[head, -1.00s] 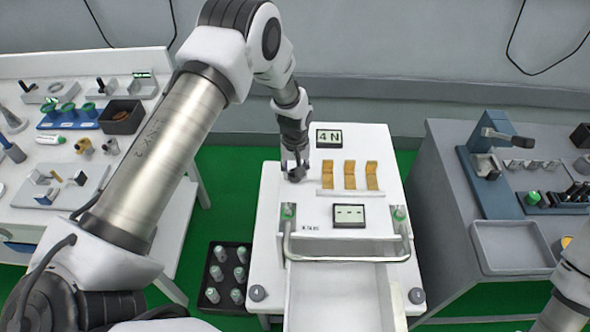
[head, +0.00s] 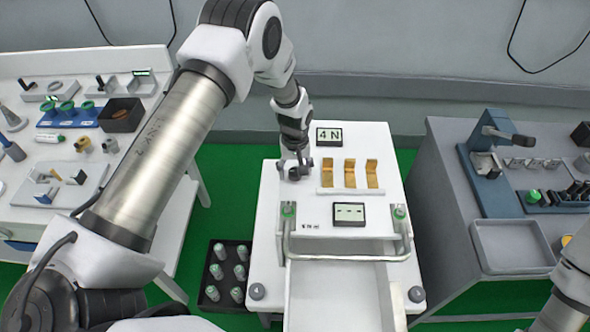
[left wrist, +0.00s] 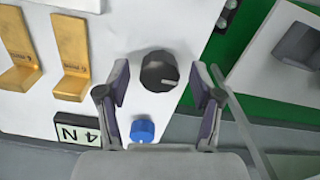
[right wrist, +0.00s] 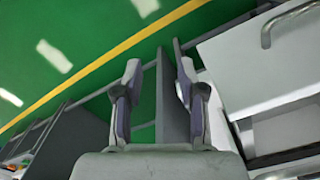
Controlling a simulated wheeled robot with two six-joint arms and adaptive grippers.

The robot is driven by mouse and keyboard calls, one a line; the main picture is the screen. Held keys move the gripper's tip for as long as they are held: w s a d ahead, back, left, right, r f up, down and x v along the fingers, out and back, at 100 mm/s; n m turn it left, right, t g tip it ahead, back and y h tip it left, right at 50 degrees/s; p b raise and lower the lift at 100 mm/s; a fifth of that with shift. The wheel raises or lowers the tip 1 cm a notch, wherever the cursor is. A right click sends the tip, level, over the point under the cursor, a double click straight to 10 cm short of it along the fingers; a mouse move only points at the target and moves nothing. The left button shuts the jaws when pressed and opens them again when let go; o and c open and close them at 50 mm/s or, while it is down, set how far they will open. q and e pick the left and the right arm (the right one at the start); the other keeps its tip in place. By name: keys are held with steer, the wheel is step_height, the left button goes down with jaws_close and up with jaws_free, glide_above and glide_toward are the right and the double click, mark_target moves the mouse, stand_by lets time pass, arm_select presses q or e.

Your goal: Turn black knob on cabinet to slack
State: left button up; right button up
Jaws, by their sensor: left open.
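The round black knob (left wrist: 159,70) stands on the white cabinet top (left wrist: 140,25) and shows whole in the left wrist view. My left gripper (left wrist: 160,80) is open, with one finger on each side of the knob and visible gaps between. In the head view my left gripper (head: 296,168) is over the back left of the cabinet top (head: 272,215), where its fingers partly hide the knob. A display reading 4 N (head: 329,138) stands behind. My right gripper (right wrist: 160,80) is open and empty, with a grey panel visible beyond its fingers.
Several gold brackets (head: 350,173) stand right of the left gripper. A smaller blue knob (left wrist: 142,130) is close to the black knob. The front drawer (head: 335,290) is pulled out below a handle rail (head: 345,258). Benches flank the cabinet on both sides.

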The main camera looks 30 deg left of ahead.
mark_target(295, 171)
arm_select(q)
steer(key=shift+r, duration=0.15)
step_height(295, 171, up, 12)
stand_by(0.6)
